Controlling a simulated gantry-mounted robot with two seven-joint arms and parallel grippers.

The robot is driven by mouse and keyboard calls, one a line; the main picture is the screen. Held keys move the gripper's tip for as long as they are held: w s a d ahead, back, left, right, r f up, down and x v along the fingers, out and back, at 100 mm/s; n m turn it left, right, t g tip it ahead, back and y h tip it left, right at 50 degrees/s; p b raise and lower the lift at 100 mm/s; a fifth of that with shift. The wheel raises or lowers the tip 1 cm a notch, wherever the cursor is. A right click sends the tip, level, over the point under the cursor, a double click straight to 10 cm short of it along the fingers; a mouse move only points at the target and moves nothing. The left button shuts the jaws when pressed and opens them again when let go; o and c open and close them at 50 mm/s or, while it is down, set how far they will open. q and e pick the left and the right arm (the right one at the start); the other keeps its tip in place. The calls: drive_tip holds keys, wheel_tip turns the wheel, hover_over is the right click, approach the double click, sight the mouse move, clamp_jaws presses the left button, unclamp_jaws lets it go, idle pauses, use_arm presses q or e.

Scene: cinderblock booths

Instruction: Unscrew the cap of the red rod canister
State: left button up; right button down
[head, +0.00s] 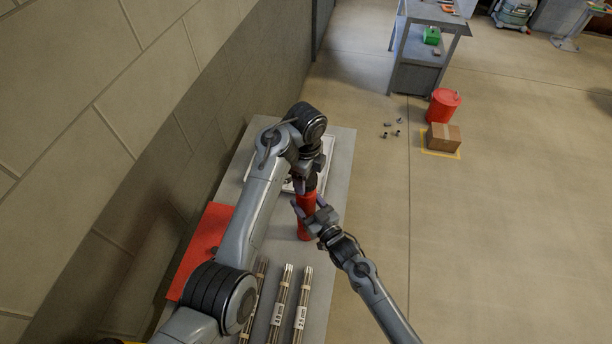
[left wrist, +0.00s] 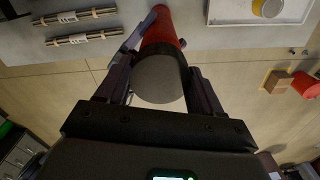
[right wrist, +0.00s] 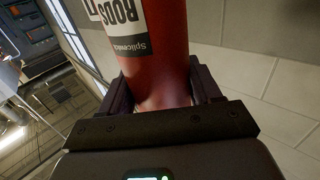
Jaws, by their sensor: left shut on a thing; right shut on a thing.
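The red rod canister (head: 306,222) is held over the grey table, in the middle of the head view. My right gripper (head: 312,210) is shut on its red body; the right wrist view shows the body (right wrist: 163,75) with a white label between the fingers. My left gripper (head: 305,185) is at the canister's far end and shut on its dark cap. In the left wrist view the cap's round grey end (left wrist: 159,79) sits between the fingers, with the red body behind it. I cannot tell whether the cap is loose.
Bundles of rods (head: 282,300) lie on the near part of the table (head: 338,160), beside a red sheet (head: 205,245). A white tray (head: 327,150) is partly hidden behind my left arm. A cinderblock wall rises on the left; open floor lies on the right.

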use_arm(q)
drive_tip(key=shift+r, duration=1.85)
use_arm(e)
drive_tip(key=shift+c, duration=0.7)
unclamp_jaws()
drive_tip(key=shift+s, duration=0.1)
